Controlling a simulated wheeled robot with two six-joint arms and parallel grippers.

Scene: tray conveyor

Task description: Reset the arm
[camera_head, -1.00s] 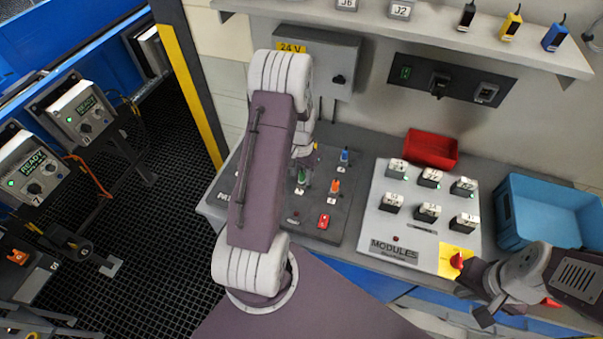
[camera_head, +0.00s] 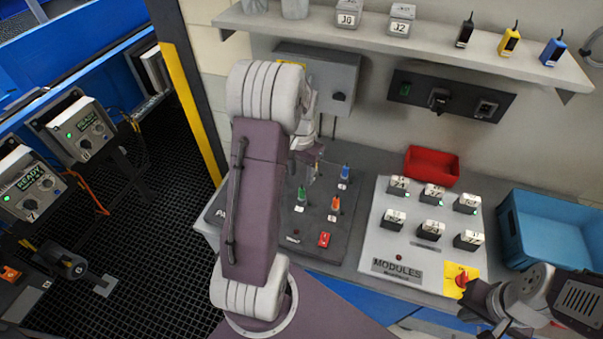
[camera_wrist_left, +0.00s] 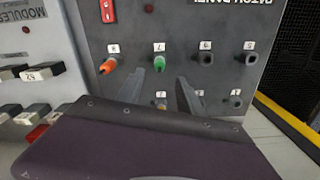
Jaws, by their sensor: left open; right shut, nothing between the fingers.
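My left arm crosses the middle of the head view and partly hides the dark patch panel (camera_head: 305,262). My left gripper (camera_head: 318,160) is over the panel's far part, largely hidden there. In the left wrist view its two fingers (camera_wrist_left: 171,78) are apart, with nothing seen between them, near a green plug (camera_wrist_left: 159,56). An orange plug (camera_wrist_left: 109,64) stands beside it. The head view also shows green, orange and blue plugs upright in the panel. My right gripper (camera_head: 500,322) is at the lower right edge, shut and empty, near the yellow plate with a red knob (camera_head: 461,279).
A pale module board (camera_head: 405,275) with several labelled blocks lies right of the panel. Behind it is a red bin (camera_head: 432,167); a blue bin (camera_head: 550,232) stands at right. A wall shelf (camera_head: 400,40) and grey box (camera_head: 345,75) are behind. A yellow post (camera_head: 190,115) stands left.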

